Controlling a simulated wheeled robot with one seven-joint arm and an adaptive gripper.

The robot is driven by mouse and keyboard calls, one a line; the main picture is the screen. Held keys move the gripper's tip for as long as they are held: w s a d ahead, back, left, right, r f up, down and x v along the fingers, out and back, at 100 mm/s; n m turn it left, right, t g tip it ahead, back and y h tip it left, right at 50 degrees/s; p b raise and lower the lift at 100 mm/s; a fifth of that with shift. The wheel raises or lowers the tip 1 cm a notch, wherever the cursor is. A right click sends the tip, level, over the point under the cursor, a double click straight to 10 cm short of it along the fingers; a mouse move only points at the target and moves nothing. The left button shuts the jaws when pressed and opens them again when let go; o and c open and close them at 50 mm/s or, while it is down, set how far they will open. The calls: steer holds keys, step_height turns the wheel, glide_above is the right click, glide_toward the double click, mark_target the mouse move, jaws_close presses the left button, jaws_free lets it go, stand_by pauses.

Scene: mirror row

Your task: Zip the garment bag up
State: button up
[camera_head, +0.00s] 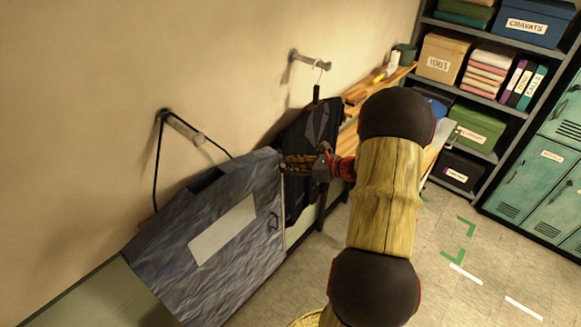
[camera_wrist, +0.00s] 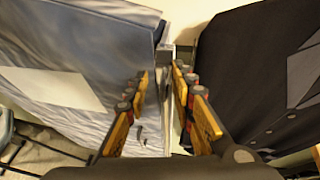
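A blue-grey bag (camera_head: 185,225) with a pale blank panel hangs at the left by a black strap; I take it for the garment bag. It fills the left of the wrist view (camera_wrist: 100,45). A small dark loop (camera_head: 274,221), possibly a zip pull, is near its right edge. My gripper (camera_head: 292,165) is by the bag's upper right corner, between it and a black garment (camera_head: 303,135). In the wrist view my gripper's fingers (camera_wrist: 160,72) stand apart, with the bag's pale edge showing between them. I see nothing clearly held. Whether the zip is closed is unclear.
The black garment hangs on a hanger from a wall peg (camera_head: 310,61) and fills the right of the wrist view. A wooden bench (camera_head: 367,92) runs behind it. Shelves with boxes (camera_head: 443,57) and teal lockers (camera_head: 535,165) stand right. Tiled floor (camera_head: 470,285) is clear at lower right.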

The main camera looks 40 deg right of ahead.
steer(key=shift+s+d+r, duration=0.1)
steer(key=shift+s+d, duration=0.05)
steer(key=shift+s, duration=0.05)
steer(key=v, duration=1.1)
steer(key=shift+s, duration=0.25)
